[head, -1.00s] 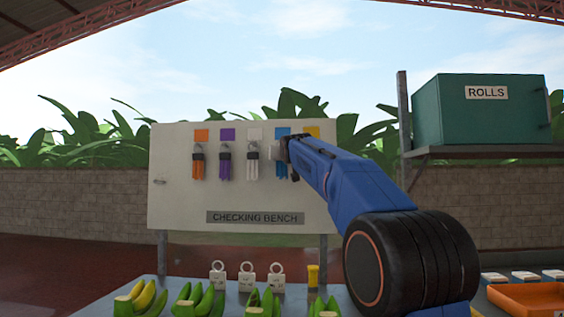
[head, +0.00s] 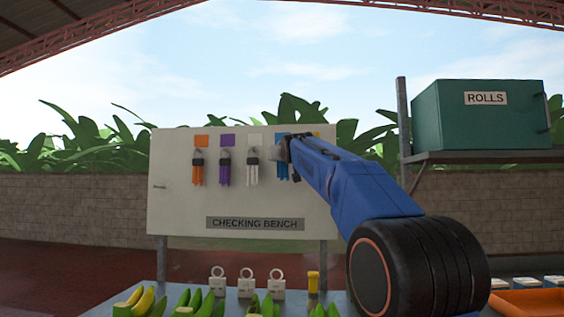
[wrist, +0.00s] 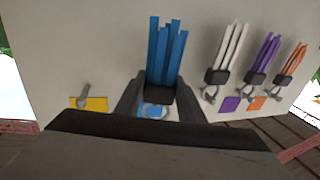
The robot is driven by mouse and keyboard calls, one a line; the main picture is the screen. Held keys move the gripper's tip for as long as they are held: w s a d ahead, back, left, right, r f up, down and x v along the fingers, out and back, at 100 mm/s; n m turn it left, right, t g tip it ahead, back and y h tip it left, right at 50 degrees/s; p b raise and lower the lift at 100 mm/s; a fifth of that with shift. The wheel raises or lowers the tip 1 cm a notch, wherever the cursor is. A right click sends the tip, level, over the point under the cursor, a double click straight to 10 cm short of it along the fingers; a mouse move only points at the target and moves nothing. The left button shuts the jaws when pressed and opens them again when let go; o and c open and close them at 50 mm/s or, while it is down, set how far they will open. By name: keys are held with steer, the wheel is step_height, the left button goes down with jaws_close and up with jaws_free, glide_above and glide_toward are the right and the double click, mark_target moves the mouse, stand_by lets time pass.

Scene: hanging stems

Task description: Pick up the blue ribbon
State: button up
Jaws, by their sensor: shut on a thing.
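The blue ribbon (wrist: 165,52) is a bundle of blue strips with a black band at one end. It hangs at the white board, under a blue square mostly covered by my gripper in the head view. My gripper (wrist: 160,93) is shut on the banded end, with one finger on each side of it. In the head view the blue strips (head: 283,172) show just below my gripper (head: 280,151). The hook behind the band is mostly hidden, so I cannot tell whether the bundle still hangs on it.
White (wrist: 229,50), purple (wrist: 264,56) and orange (wrist: 292,60) bundles hang beside it. An empty hook (wrist: 83,95) is by the yellow square. Banana bunches and white tags (head: 247,284) are on the bench below. A green ROLLS box (head: 480,125) is on a shelf at right.

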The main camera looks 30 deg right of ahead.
steer(key=v, duration=1.6)
steer(key=shift+s, duration=0.2)
steer(key=shift+w, duration=0.1)
steer(key=g, duration=0.2)
glide_toward(283, 164)
steer(key=w, duration=0.4)
steer(key=shift+y, duration=0.3)
steer(key=shift+s+d+r+x, duration=0.15)
steer(key=shift+d+x, duration=0.2)
steer(key=shift+x, duration=1.15)
steer(key=shift+s+d+r+x, duration=0.1)
steer(key=shift+d+x, duration=0.25)
steer(key=shift+x, duration=1.2)
steer(key=shift+d+r+x, duration=0.15)
steer(key=shift+d+x, duration=0.15)
steer(key=shift+x, duration=1.2)
steer(key=shift+f, duration=0.2)
